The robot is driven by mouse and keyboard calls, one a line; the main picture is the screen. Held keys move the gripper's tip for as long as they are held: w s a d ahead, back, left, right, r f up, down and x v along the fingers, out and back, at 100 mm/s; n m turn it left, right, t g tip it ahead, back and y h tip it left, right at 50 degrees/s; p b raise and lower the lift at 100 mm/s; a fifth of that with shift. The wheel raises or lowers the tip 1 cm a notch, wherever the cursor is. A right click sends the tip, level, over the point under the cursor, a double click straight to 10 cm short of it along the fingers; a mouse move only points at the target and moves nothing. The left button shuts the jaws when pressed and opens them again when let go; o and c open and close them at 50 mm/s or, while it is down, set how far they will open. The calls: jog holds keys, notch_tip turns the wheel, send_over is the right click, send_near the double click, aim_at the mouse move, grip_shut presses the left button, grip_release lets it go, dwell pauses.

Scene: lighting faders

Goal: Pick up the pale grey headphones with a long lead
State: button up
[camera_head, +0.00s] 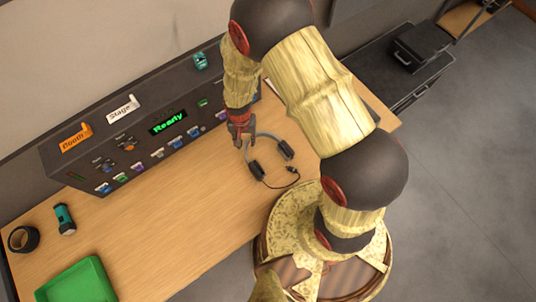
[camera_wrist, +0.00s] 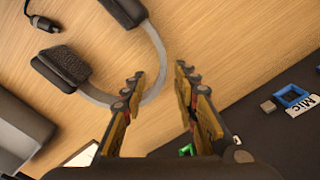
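The pale grey headphones (camera_head: 263,137) lie on the wooden desk, with dark ear pads and a dark lead curling toward the desk's near edge. In the wrist view the grey headband (camera_wrist: 157,62) curves down toward my gripper (camera_wrist: 160,80), with the ear pads at upper left and the lead's plug (camera_wrist: 43,22) at the top left. My gripper (camera_head: 243,140) is open, its two fingers apart, at the headband's far side. The band passes by the left finger and partly behind it; I cannot tell whether they touch.
The dark control console (camera_head: 150,150) stands close behind my gripper, with labels, faders and a green "Ready" display. A green tray (camera_head: 77,283), a teal torch (camera_head: 65,219) and a roll of black tape (camera_head: 23,239) are at the left. The desk's middle is clear.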

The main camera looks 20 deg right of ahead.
aim_at(246, 147)
jog(key=f, duration=0.5)
jog(key=shift+s+a+f, duration=0.15)
jog(key=shift+a+f, duration=0.05)
jog(key=c, duration=0.4)
jog(key=c, duration=0.3)
grip_shut()
